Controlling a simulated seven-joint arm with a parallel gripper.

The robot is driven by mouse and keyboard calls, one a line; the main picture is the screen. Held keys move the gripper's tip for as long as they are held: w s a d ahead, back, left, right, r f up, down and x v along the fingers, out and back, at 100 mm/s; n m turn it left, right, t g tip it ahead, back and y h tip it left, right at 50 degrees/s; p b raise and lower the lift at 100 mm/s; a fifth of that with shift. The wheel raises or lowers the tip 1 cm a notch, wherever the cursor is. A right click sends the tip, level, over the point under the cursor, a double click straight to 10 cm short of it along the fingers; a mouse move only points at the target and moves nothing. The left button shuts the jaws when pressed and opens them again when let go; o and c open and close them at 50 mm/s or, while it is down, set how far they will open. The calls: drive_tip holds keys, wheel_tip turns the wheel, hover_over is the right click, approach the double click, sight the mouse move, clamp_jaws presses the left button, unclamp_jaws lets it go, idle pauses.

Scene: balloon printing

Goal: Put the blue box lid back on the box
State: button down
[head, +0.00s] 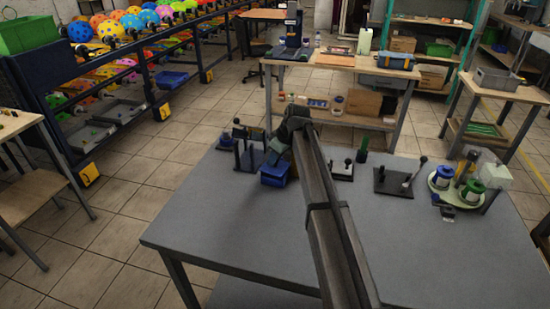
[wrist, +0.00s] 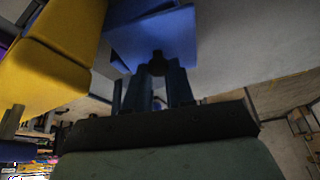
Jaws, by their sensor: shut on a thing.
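My gripper (head: 280,146) is over the back left part of the grey table, seen from behind my arm. In the wrist view my gripper (wrist: 157,66) has its dark fingers close together, shut on a flat blue piece, the blue box lid (wrist: 160,36). In the head view a blue box shape (head: 274,174) shows just below my gripper, near the tabletop. I cannot tell there where lid and box part, or whether they touch. My arm hides part of this area.
A lever press (head: 245,150) stands close left of my gripper. A yellow block (wrist: 58,62) is close on the left in the wrist view. Another lever device (head: 397,182) and a round stand with spools (head: 458,185) are at right. The table's front left (head: 225,225) is clear.

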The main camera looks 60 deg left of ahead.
drive_tip(key=shift+w+f, duration=0.1)
drive_tip(key=shift+w, duration=0.15)
drive_tip(key=c, duration=1.3)
unclamp_jaws()
drive_tip(key=shift+c, duration=0.2)
drive_tip(key=o, duration=0.5)
drive_tip(key=shift+s, duration=0.15)
drive_tip(key=shift+c, duration=0.2)
drive_tip(key=v, duration=1.3)
drive_tip(key=shift+r, duration=0.35)
drive_tip(key=shift+d, duration=0.15)
